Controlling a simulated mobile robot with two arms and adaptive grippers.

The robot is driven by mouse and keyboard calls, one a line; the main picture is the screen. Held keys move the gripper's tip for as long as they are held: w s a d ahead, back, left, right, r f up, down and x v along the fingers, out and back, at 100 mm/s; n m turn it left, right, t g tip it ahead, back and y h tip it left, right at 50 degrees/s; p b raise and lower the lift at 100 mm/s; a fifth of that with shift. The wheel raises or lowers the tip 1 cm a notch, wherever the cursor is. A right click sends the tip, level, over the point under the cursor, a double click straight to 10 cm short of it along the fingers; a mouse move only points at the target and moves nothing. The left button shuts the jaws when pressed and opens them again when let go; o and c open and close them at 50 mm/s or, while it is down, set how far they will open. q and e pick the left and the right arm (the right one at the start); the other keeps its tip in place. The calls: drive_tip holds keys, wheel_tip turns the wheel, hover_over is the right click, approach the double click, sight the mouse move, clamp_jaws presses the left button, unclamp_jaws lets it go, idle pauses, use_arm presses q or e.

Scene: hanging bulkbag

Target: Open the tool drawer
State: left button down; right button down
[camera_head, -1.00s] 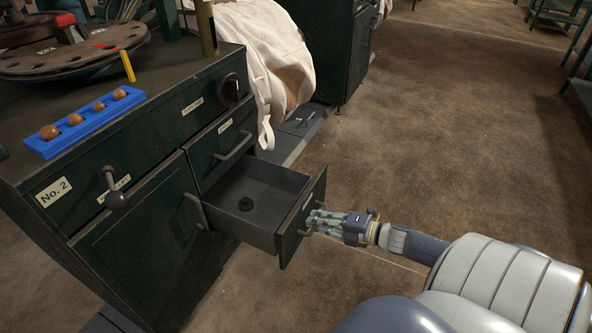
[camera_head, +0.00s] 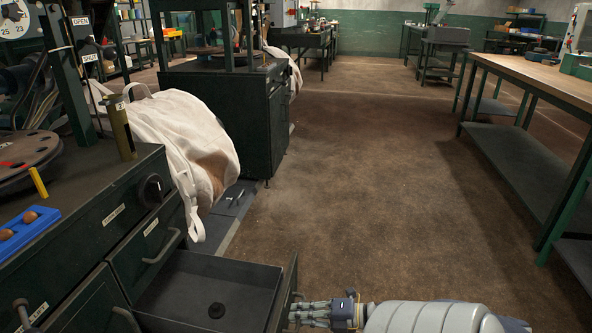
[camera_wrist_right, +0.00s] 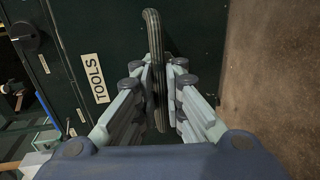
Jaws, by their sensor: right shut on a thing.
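The tool drawer (camera_head: 225,268) is pulled out of the dark green cabinet (camera_head: 150,190), so its dark inside shows in the head view. A small dark round thing (camera_head: 216,310) lies on its floor. In the right wrist view the drawer front carries a "TOOLS" label (camera_wrist_right: 94,78) and a dark bar handle (camera_wrist_right: 153,35). My right gripper (camera_head: 298,313) is at the outer face of the drawer front, low in the head view. It is shut on the handle, which runs between its fingers in the right wrist view (camera_wrist_right: 160,90). My left gripper is out of view.
Another closed drawer with a handle (camera_head: 163,246) is beside the open one. A white bulk bag (camera_head: 185,150) bulges out behind the cabinet. A workbench (camera_head: 535,80) stands at the right. The brown floor (camera_head: 370,190) between is clear.

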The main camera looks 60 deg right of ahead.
drive_tip(key=c, duration=2)
unclamp_jaws()
drive_tip(key=v, duration=1.2)
